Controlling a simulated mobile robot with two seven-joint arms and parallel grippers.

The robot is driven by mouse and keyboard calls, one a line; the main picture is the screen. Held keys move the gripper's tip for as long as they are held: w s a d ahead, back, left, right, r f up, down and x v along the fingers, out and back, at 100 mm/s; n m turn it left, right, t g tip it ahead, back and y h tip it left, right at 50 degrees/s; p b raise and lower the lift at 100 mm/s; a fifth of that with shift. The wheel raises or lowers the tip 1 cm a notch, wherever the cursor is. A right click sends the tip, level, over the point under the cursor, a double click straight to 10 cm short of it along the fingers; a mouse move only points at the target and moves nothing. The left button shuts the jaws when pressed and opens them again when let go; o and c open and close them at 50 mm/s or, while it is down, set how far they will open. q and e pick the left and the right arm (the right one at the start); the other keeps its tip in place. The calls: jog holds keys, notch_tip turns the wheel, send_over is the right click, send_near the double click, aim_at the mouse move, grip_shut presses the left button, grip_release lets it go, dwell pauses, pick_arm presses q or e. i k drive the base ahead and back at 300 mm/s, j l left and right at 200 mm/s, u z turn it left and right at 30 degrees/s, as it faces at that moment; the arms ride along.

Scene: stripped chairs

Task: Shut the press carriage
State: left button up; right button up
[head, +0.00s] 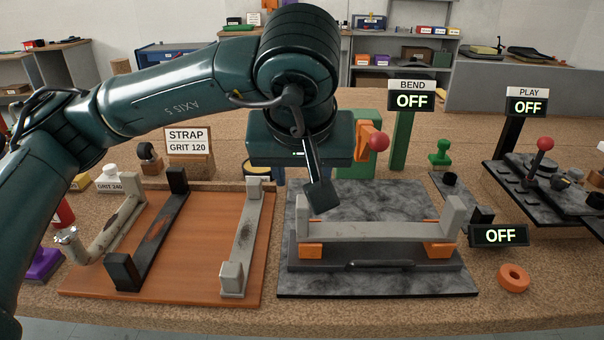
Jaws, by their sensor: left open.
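The press carriage (375,262) is a low dark grey bar with a black handle along its front, on a grey marbled slab (330,285). A light grey strap (375,232) with upturned ends lies across orange blocks (440,250) there. My left gripper (318,190) hangs above the slab's left part, behind and above the strap's left end. It is open and looks empty; one dark finger shows clearly, the other is hard to make out. My right gripper is out of view.
A wooden board (190,265) with several straps is at left. An orange ring (514,279) lies at the right front, below an OFF display (499,235). A black panel with a red-knobbed lever (542,155) is at far right. BEND (411,100) and PLAY (526,104) signs read OFF.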

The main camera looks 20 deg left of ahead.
aim_at(376, 255)
jog(key=k, duration=1)
